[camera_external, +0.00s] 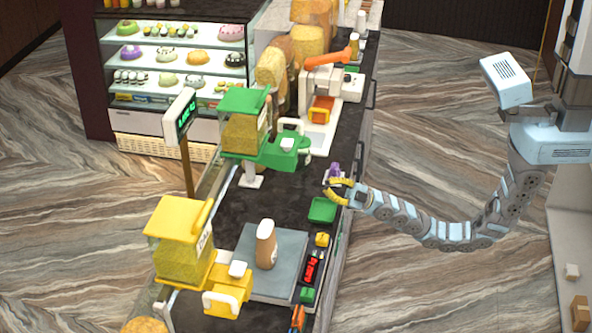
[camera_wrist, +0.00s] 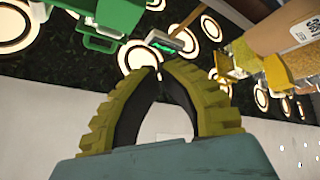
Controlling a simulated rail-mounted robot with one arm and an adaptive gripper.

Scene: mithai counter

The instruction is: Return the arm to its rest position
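My gripper (camera_external: 338,184) is at the end of my arm, by the right edge of the dark counter (camera_external: 290,190), a little above and right of the green tray (camera_external: 322,210). My arm sags low in a curve from its mount on the right. In the wrist view the two yellow ribbed fingers of my gripper (camera_wrist: 158,73) bow outward and come together at the tips. Nothing shows between them. A small purple thing (camera_external: 334,169) shows just behind the gripper in the external view; I cannot tell whether they touch.
A green dispenser (camera_external: 245,120) and a yellow dispenser (camera_external: 182,245) stand along the counter. A brown bottle (camera_external: 266,245) stands on a grey plate (camera_external: 288,278). A white and orange machine (camera_external: 330,85) is farther back.

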